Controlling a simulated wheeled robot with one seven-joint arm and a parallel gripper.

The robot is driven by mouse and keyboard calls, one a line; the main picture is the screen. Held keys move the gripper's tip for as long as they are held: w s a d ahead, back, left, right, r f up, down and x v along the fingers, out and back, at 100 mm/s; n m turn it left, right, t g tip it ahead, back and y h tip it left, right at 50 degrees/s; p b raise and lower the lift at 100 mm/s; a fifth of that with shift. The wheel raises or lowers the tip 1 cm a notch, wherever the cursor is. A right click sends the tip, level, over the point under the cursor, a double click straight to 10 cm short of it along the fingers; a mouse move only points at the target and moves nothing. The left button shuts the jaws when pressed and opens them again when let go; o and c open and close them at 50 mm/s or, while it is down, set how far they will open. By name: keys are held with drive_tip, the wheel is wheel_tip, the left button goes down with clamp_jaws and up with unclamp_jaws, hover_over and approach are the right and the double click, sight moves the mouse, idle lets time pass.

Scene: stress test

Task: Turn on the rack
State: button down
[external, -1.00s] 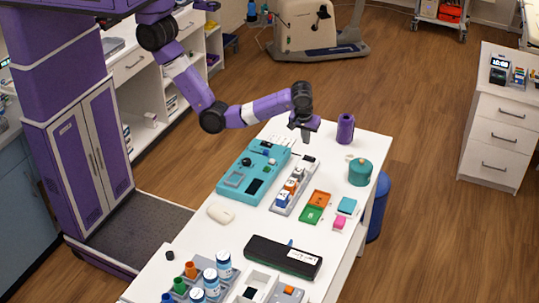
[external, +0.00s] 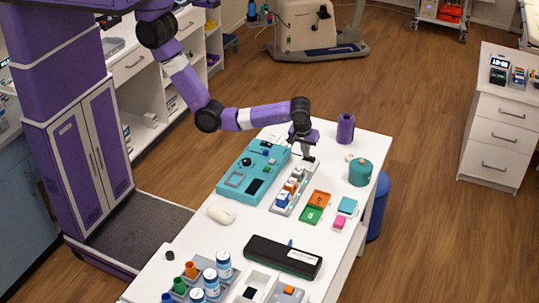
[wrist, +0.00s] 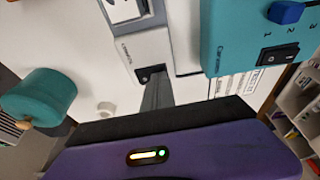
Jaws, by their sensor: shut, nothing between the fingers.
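The rack (external: 279,207) is a long narrow grey-white unit on the white table, holding several small white, blue and orange items. Its far end shows in the wrist view (wrist: 139,47), with printed lettering and a small black switch (wrist: 150,74). My gripper (external: 308,157) is shut and empty, pointing down at that far end. In the wrist view its grey fingers (wrist: 156,88) reach right beside the switch and cover part of it. I cannot tell whether they touch it, or which way the switch is set.
A teal device (external: 240,178) with a blue knob and black rocker switch (wrist: 277,54) stands close beside the rack. A black case (external: 283,257) lies nearer.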

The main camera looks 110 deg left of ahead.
idle(0.3)
drive_tip(key=shift+w+r, duration=0.2)
drive_tip(key=shift+w, duration=0.55)
drive_tip(key=shift+r, duration=0.15)
drive_tip(key=r+p, duration=0.4)
drive_tip(key=shift+s+r+p, duration=0.3)
drive_tip(key=shift+p, duration=0.05)
drive_tip(key=s+v, duration=0.1)
drive_tip(key=v, duration=0.8)
drive_tip(key=shift+b, duration=0.35)
drive_tip(key=shift+s+d, duration=0.1)
